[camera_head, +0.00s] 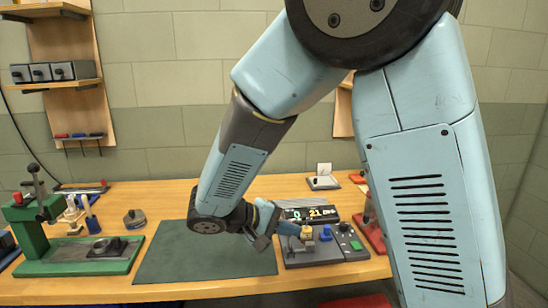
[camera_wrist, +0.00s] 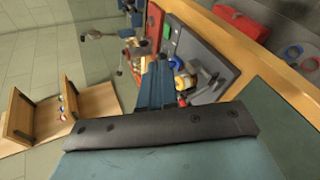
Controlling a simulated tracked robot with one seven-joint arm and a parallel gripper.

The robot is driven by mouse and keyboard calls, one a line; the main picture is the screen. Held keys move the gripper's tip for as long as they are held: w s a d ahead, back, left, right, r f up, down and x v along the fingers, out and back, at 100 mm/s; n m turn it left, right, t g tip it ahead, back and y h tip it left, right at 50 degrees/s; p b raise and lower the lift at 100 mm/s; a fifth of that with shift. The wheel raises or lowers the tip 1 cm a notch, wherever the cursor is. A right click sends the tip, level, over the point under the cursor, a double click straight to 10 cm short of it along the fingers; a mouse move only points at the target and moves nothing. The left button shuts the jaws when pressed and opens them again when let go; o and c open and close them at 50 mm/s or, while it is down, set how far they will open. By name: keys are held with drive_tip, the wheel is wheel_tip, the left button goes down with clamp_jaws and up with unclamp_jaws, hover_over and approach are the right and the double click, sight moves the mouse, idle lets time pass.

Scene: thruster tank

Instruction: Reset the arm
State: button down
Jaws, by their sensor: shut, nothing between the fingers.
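My light blue arm (camera_head: 236,172) fills the right and middle of the head view. It bends down from the upper right to a joint low over the dark green mat. My gripper (camera_head: 290,229) extends right from that joint and is shut and empty. Its tip is by the grey control panel (camera_head: 312,250), near a small yellow part; I cannot tell whether they touch. In the wrist view my gripper (camera_wrist: 157,82) also shows, with the grey panel (camera_wrist: 205,50) beyond it.
The wooden bench (camera_head: 85,290) carries a dark green mat (camera_head: 205,262), a green machine (camera_head: 40,230) at left and a numeric display (camera_head: 308,213) behind the panel. A red tool (camera_head: 372,228) stands to the panel's right. Wall shelves (camera_head: 55,85) hold grey bins. Bare wood lies behind the mat.

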drive_tip(key=s+d+r+m+g+y, duration=0.2)
drive_tip(key=d+r+y, duration=0.1)
drive_tip(key=d, duration=0.4)
drive_tip(key=s+d+r+m+g+y, duration=0.1)
drive_tip(key=s+d+r+g+y, duration=0.15)
drive_tip(key=d, duration=0.35)
drive_tip(key=s+d+r+m+t+y, duration=0.3)
drive_tip(key=s+d+r+t+y, duration=0.2)
drive_tip(key=s+d+r+y, duration=0.1)
drive_tip(key=s+d+r, duration=0.1)
drive_tip(key=s+r, duration=0.1)
drive_tip(key=s, duration=0.1)
drive_tip(key=shift+t, duration=0.35)
